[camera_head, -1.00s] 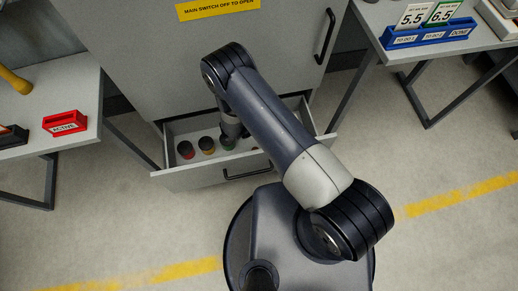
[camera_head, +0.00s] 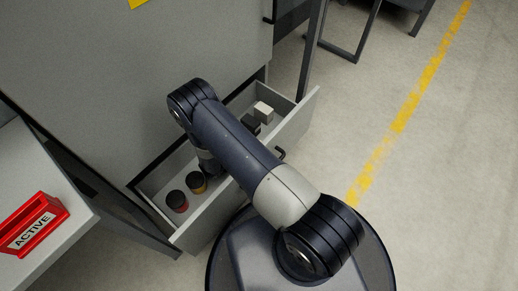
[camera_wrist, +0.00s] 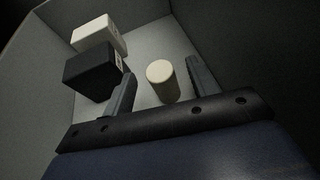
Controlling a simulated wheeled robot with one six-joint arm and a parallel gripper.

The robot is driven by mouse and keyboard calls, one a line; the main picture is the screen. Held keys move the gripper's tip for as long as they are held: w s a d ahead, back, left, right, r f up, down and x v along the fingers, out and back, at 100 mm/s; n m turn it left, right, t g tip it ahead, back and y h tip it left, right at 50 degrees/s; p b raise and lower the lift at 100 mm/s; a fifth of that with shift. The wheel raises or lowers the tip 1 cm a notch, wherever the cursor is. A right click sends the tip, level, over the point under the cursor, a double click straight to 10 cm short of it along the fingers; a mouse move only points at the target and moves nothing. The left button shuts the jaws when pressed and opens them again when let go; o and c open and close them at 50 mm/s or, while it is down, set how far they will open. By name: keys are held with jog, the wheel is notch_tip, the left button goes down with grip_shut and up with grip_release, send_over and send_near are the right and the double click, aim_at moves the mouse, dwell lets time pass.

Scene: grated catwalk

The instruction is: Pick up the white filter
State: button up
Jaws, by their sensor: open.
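In the wrist view, a cream-white upright cylinder (camera_wrist: 162,82), which fits the white filter, stands on the floor of the open drawer (camera_wrist: 150,38). My gripper (camera_wrist: 160,68) is open, with one finger on each side of the cylinder and a visible gap to each. Whether the fingers reach down to it cannot be told. In the head view my arm hides the gripper and the cylinder. The drawer (camera_head: 215,222) is pulled out of a grey cabinet.
Left of my left finger are a black box (camera_wrist: 92,70) and a white box (camera_wrist: 98,35), close together. In the head view, dark jars with red (camera_head: 177,201) and yellow (camera_head: 197,183) bands stand at the drawer's near end. A table with a red ACTIVE sign (camera_head: 36,226) is at left.

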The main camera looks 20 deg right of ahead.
jog(key=shift+w+d+f, duration=0.1)
jog(key=shift+w+d, duration=0.05)
jog(key=shift+d, duration=0.15)
jog(key=shift+c, duration=0.2)
jog(key=c, duration=1)
